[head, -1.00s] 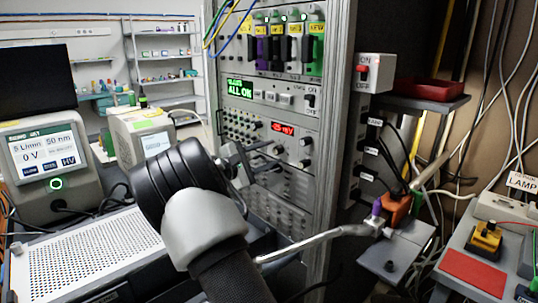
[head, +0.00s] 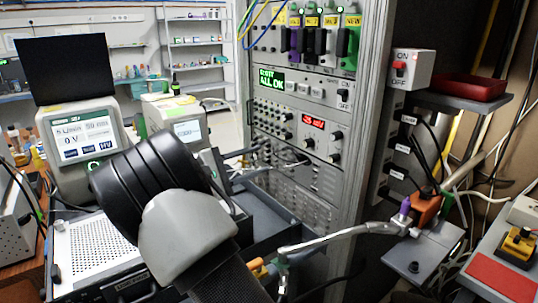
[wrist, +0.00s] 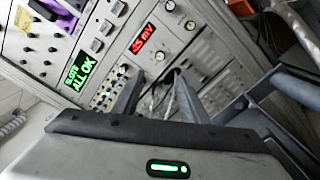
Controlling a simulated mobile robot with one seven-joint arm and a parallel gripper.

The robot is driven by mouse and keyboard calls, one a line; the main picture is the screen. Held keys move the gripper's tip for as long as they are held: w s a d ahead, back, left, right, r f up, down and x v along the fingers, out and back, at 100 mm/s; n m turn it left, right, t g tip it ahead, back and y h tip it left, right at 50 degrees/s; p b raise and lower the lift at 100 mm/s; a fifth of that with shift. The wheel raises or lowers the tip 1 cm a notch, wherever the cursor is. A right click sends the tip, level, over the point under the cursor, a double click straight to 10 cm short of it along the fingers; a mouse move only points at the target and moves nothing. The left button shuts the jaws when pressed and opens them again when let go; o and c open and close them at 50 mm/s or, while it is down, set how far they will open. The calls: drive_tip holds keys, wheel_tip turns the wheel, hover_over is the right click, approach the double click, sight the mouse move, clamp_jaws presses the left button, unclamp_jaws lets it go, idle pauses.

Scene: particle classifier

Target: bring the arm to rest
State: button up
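My arm (head: 185,225), black and grey, reaches up from the bottom of the head view, in front of the instrument rack. My gripper (head: 262,163) points toward the rack's lower panels, its body partly hidden behind the arm. In the wrist view my gripper (wrist: 158,98) shows two grey fingers spread apart, with only the background panel and cables between them. It holds nothing that I can see.
The rack (head: 290,120) with a green "ALL OK" display (head: 271,83) stands close ahead. A perforated white box (head: 95,245) and a monitor unit (head: 82,140) are at left. A metal pipe (head: 335,238) crosses at lower right. A red tray (head: 467,89) sits on a shelf at right.

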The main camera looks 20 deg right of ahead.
drive_tip(key=shift+s+a, duration=0.2)
drive_tip(key=shift+a, duration=0.3)
drive_tip(key=s+d+m+g+y, duration=0.2)
drive_tip(key=s+d+m+y, duration=0.15)
drive_tip(key=s, duration=0.35)
drive_tip(key=s+d+m+g+y, duration=0.25)
drive_tip(key=s+d+y, duration=0.2)
drive_tip(key=s, duration=0.35)
drive_tip(key=s+a+m+t+y, duration=0.2)
drive_tip(key=s+a+y, duration=0.3)
drive_tip(key=s, duration=0.6)
drive_tip(key=s+a+m+t+y, duration=0.2)
drive_tip(key=s+a+y, duration=0.25)
drive_tip(key=s, duration=0.55)
wheel_tip(320, 180, up, 20)
drive_tip(key=p, duration=1.9)
drive_tip(key=shift+a+f+p, duration=0.2)
drive_tip(key=shift+a+p, duration=0.1)
drive_tip(key=shift+a, duration=0.1)
drive_tip(key=shift+h, duration=0.25)
